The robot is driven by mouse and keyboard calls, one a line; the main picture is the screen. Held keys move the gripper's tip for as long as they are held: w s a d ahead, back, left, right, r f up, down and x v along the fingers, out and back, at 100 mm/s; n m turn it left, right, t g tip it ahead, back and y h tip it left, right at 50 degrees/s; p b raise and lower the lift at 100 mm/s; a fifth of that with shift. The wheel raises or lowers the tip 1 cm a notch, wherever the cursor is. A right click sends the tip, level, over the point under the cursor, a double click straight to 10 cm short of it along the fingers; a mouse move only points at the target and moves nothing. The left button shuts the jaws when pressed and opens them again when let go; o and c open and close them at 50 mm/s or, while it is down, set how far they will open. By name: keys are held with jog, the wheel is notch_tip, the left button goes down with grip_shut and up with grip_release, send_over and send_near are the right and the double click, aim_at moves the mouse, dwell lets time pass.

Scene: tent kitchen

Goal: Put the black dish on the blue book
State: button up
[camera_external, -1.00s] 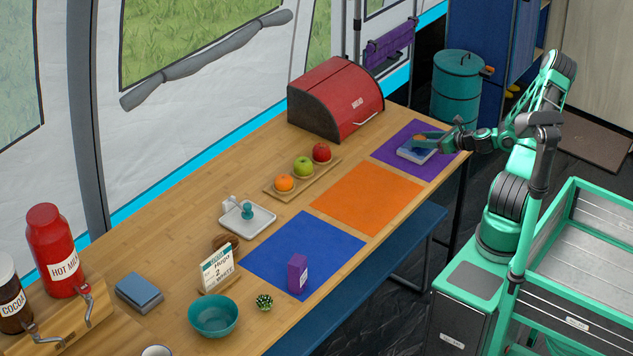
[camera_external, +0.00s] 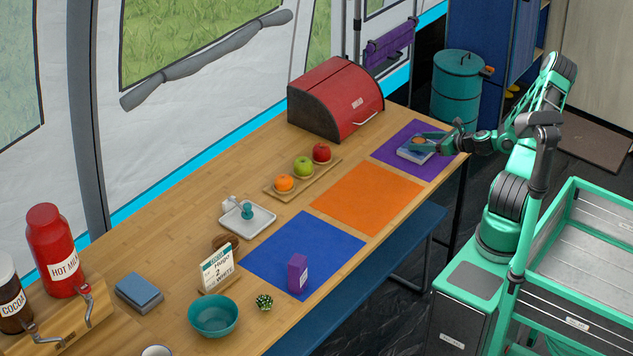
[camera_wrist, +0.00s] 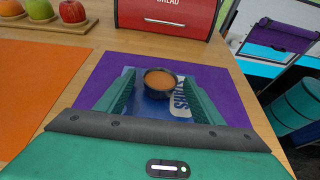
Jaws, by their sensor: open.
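The black dish (camera_wrist: 160,75), a small round bowl with an orange-brown filling, sits on the blue book (camera_wrist: 154,110) in the wrist view. The book lies flat on the purple mat (camera_wrist: 226,88) and has pale lettering on its cover. My gripper (camera_wrist: 158,82) is open, with one green finger on each side of the dish. Small gaps seem to show between the fingers and the dish. In the external view, my gripper (camera_external: 428,143) is over the book (camera_external: 413,154) at the table's far right end, partly hiding the dish (camera_external: 418,141).
A red bread box (camera_external: 336,98) stands behind the purple mat. A wooden tray with fruit (camera_external: 303,172) is to the left.

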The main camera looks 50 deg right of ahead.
jog(key=v, duration=1.1)
jog(key=shift+s+r, duration=0.2)
jog(key=shift+s, duration=0.1)
jog(key=a+n+g+y, duration=0.1)
jog(key=a+n, duration=0.2)
jog(key=a+f+n+g+y, duration=0.1)
jog(key=a+n+g, duration=0.1)
jog(key=a, duration=0.1)
jog(key=a+n+g+y, duration=0.1)
jog(key=a+n, duration=0.1)
jog(key=n, duration=0.1)
jog(key=shift+s+a+f+n, duration=0.3)
jog(key=shift+s+a, duration=0.05)
jog(key=shift+a, duration=0.05)
jog(key=s+a+r+n+g+h, duration=0.1)
jog(key=s+a+r+n+g, duration=0.4)
jog(key=s+r+n, duration=0.3)
jog(key=s+a+r+n+g+h, duration=0.1)
jog(key=s+a+r+n+g, duration=0.3)
jog(key=s+a+r+n, duration=0.3)
jog(key=s+r+n, duration=0.2)
jog(key=s+n, duration=0.3)
jog(key=n, duration=0.1)
jog(key=shift+s+r+g+h, duration=0.15)
jog(key=shift+r+g+h, duration=0.1)
jog(key=shift+g+h, duration=0.15)
